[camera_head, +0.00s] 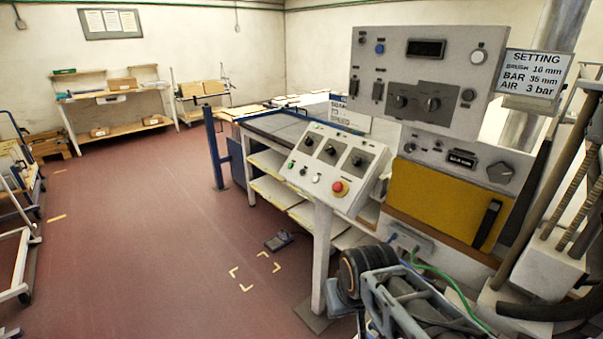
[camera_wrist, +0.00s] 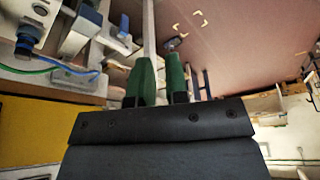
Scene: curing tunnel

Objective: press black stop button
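A sloped grey control box (camera_head: 336,163) stands on a white post in the head view. Three dark rotary knobs sit on its upper part. Its lower row holds a green button, a small dark button (camera_head: 303,171) that looks black, a white button and a red mushroom button on yellow. Labels there are too small to read. My gripper (camera_wrist: 159,60) shows in the wrist view with two green fingers, a narrow gap between them and nothing held. My arm is at the lower right of the head view, below the box. The dark button cannot be made out in the wrist view.
A tall grey panel (camera_head: 420,65) with knobs and a yellow-fronted cabinet (camera_head: 432,200) stand right of the box. A setting sign (camera_head: 532,77) is beside them. A green hose (camera_head: 445,285) runs near my arm. The red floor (camera_head: 150,240) at left is clear.

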